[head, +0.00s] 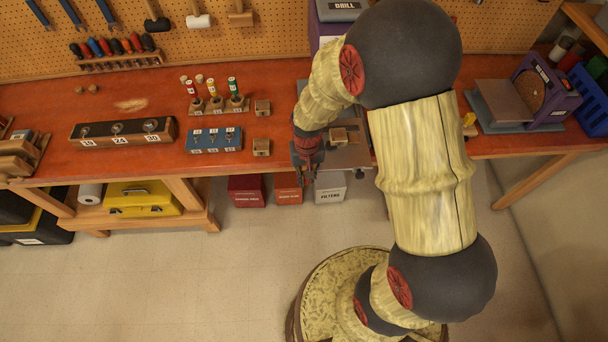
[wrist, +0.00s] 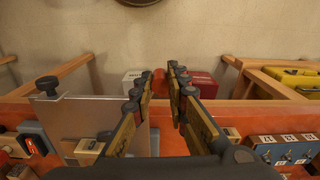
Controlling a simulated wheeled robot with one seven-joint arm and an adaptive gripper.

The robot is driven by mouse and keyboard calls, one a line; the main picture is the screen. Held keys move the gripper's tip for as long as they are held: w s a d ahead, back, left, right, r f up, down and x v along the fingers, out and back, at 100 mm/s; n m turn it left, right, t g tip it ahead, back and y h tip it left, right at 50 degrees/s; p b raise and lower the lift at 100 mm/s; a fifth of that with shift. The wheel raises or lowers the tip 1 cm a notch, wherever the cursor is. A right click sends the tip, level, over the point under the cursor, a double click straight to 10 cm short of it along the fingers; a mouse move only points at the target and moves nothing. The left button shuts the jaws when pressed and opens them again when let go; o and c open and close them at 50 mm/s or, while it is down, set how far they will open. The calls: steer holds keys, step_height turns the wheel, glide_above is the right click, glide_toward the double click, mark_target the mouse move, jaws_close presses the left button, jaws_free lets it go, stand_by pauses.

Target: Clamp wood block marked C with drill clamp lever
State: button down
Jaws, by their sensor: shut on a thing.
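A small wood block (head: 338,136) sits on the grey metal drill table (head: 350,158); the block also shows in the wrist view (wrist: 88,147). Two similar blocks stand on the bench to its left, a rear one (head: 262,107) and a front one (head: 261,147). I cannot read a C on any of them. A dark knob (wrist: 47,84) stands at the drill table's corner in the wrist view; I cannot tell whether it is the clamp lever. My gripper (head: 305,178) points down at the bench's front edge, left of the drill table. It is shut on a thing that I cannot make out.
The drill (head: 345,8) stands behind my arm. A sander (head: 545,90) is at the right. Bins, including a white one (head: 330,188), sit below.

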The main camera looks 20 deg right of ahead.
stand_by(0.5)
steer(key=c, duration=1.7)
jaws_free()
steer(key=shift+c, duration=0.2)
steer(key=shift+s, duration=0.1)
steer(key=shift+d, duration=0.1)
step_height(320, 180, up, 12)
steer(key=s+r+n+t+b, duration=0.1)
steer(key=s+r+t+b, duration=0.1)
steer(key=s+r+b, duration=0.2)
steer(key=s+a+r+n+t+b, duration=0.1)
steer(key=s+r+b, duration=0.4)
steer(key=s, duration=0.5)
steer(key=n+t+b, duration=0.1)
steer(key=t+b, duration=0.1)
steer(key=shift+s+r+t, duration=0.15)
steer(key=shift+r+t, duration=0.1)
steer(key=shift+t, duration=0.05)
